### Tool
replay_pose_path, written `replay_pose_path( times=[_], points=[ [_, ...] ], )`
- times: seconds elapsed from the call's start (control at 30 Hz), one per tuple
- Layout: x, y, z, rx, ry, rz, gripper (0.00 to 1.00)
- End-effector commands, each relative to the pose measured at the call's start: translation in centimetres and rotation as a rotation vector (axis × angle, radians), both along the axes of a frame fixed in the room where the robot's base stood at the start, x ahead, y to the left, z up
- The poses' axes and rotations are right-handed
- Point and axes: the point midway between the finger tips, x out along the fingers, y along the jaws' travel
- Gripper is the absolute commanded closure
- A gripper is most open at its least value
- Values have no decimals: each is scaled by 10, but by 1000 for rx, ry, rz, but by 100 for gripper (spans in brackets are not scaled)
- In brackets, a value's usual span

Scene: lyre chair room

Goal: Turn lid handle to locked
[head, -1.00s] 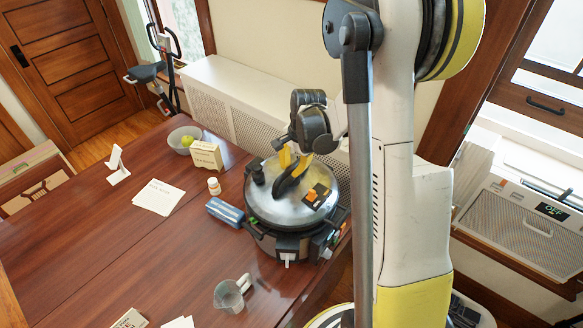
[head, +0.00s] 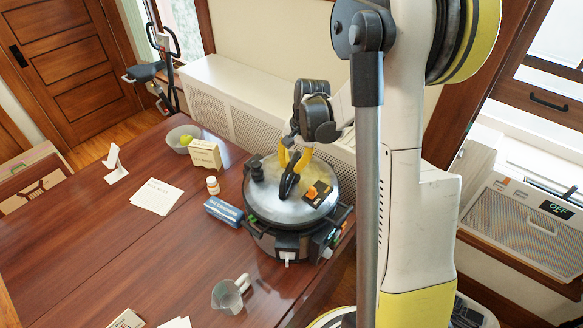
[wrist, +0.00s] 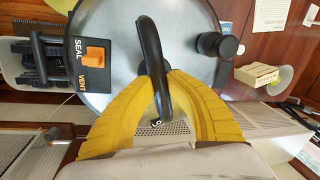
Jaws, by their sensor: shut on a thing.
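A steel pressure cooker (head: 268,212) with a round lid stands at the table's right end. A black arched lid handle (head: 289,186) rises from the lid's middle. In the wrist view the handle (wrist: 150,48) runs nearly up and down the picture. My gripper (head: 292,162) has its yellow fingers around the handle, one on each side; they also show in the wrist view (wrist: 160,84). An orange switch (wrist: 95,56) sits on a black plate marked SEAL and VENT. A black valve knob (wrist: 216,45) stands on the lid's other side. No locked mark for the handle is readable.
A measuring jug (head: 230,294) stands in front. The table's left part is mostly clear.

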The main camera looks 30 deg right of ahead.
Motion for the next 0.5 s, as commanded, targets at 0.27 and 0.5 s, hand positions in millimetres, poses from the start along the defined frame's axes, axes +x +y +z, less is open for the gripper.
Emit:
replay_pose_path(
  times=[0.27,0.5],
  points=[
    [-1,0,-2,-1,3,172,100],
    [-1,0,-1,-1,3,252,100]
  ],
)
